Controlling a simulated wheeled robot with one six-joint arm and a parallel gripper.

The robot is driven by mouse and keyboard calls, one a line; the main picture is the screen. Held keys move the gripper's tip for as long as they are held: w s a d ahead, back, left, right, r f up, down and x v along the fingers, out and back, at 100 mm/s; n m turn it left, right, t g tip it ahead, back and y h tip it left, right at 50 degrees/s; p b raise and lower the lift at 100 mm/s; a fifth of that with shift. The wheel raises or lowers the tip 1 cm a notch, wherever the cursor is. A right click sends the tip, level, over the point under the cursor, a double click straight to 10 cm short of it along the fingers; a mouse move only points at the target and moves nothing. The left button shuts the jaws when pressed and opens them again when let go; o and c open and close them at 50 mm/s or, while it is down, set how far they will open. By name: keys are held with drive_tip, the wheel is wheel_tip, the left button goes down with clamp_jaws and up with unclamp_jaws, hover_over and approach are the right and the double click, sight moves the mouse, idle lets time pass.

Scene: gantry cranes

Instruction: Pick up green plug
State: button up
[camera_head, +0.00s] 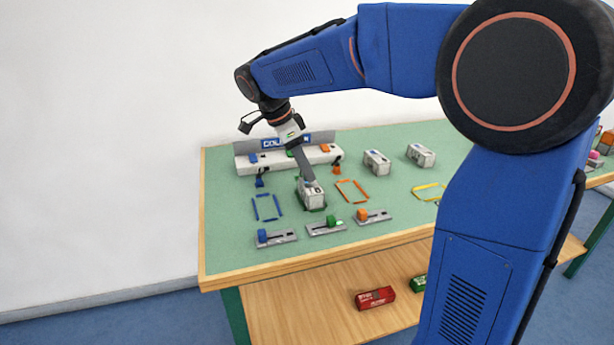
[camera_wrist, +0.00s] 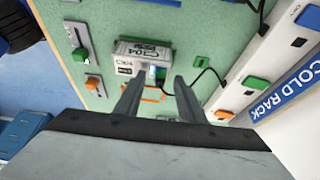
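My gripper (camera_head: 309,179) points down at a white container (camera_head: 313,195) inside the green outline on the table. In the wrist view, the two fingers of my gripper (camera_wrist: 160,80) are apart, with their tips at the near edge of the container (camera_wrist: 138,52), marked C104. A small green part, likely the green plug (camera_wrist: 161,73), shows between the fingertips beside a pale blue-white piece. A black cable runs from the rack toward it, partly behind the right finger. I cannot tell whether the fingers touch it. In the head view the gripper hides this spot.
A white cold rack (camera_head: 246,162) stands at the back, with coloured blocks on top. A blue plug (camera_head: 259,183) and an orange plug (camera_head: 337,169) lie before it. Slider switches (camera_head: 326,228) line the front. Two more white containers (camera_head: 377,162) (camera_head: 421,155) stand right.

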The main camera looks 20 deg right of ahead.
clamp_jaws()
drive_tip(key=shift+r, duration=0.1)
